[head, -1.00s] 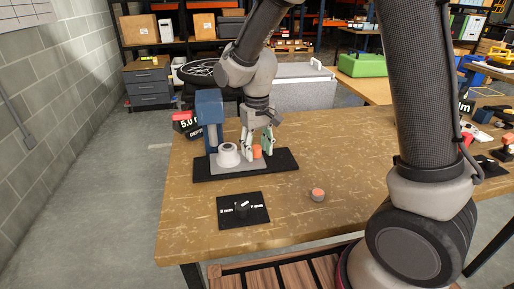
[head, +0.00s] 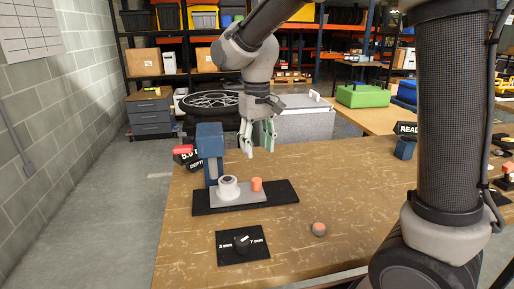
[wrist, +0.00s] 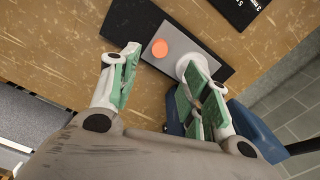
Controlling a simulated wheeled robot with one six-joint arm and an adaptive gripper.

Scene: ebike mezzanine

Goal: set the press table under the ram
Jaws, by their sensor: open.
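The press (head: 209,140) is blue and stands at the left of the wooden table, on a black base (head: 282,193). Its grey press table (head: 243,199) carries a white round cup (head: 228,190) beside the column and an orange knob (head: 257,184) at the right end. Whether the cup is exactly under the ram I cannot tell. My gripper (head: 257,145) is open and empty above and behind the knob, apart from it. In the wrist view the knob (wrist: 160,48) shows between the open green-padded fingers; the right finger partly covers the cup.
A black dial plate (head: 243,245) marked 3 mm and 7 mm lies in front of the press. A small orange-topped cylinder (head: 319,229) stands to its right. A red-topped depth display (head: 187,157) is behind the press. The tabletop's middle is clear.

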